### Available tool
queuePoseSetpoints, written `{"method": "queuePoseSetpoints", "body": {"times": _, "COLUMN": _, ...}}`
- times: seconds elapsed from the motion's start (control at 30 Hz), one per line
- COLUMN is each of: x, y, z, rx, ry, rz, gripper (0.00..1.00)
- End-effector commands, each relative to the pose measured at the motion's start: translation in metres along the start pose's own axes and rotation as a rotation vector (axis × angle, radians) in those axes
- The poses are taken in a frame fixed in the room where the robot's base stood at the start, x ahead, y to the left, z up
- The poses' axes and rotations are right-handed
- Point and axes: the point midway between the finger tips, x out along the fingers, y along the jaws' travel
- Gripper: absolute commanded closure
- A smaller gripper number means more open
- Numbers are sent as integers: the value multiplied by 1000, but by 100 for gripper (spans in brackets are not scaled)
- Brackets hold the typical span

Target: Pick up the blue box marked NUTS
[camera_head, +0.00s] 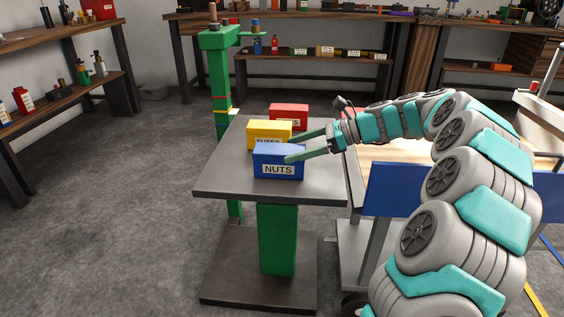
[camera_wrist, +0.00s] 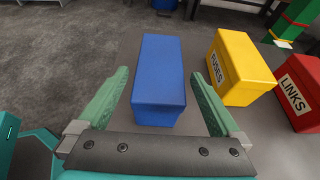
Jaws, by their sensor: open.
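The blue box marked NUTS (camera_head: 279,161) stands on the dark-topped green pedestal table (camera_head: 322,189), label facing the head camera. My gripper (camera_head: 289,149) reaches in from the right, its green fingers open. In the head view one finger crosses in front of the blue box's upper part and the other lies behind it, by the yellow box. In the wrist view the blue box (camera_wrist: 158,82) sits between the open fingers of my gripper (camera_wrist: 159,73), with a narrow gap showing on each side. Its label is hidden there.
The yellow FUSES box (camera_head: 268,131) stands close behind the blue box, and the red LINKS box (camera_head: 289,112) behind that. A green post (camera_head: 220,85) rises beyond the table. The table's front left is bare. Shelves with small goods line the walls.

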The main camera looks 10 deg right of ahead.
Motion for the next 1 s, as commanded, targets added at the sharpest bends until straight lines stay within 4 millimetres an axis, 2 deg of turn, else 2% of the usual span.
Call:
{"method": "queuePoseSetpoints", "body": {"times": 0.4, "x": 49, "y": 1, "z": -6, "rx": 2, "ry": -1, "rz": 4, "gripper": 0}}
{"method": "queuePoseSetpoints", "body": {"times": 0.63, "x": 50, "y": 0, "z": -5, "rx": 1, "ry": -1, "rz": 2, "gripper": 0}}
{"method": "queuePoseSetpoints", "body": {"times": 1.0, "x": 50, "y": 0, "z": -5, "rx": 1, "ry": -1, "rz": 1, "gripper": 42}}
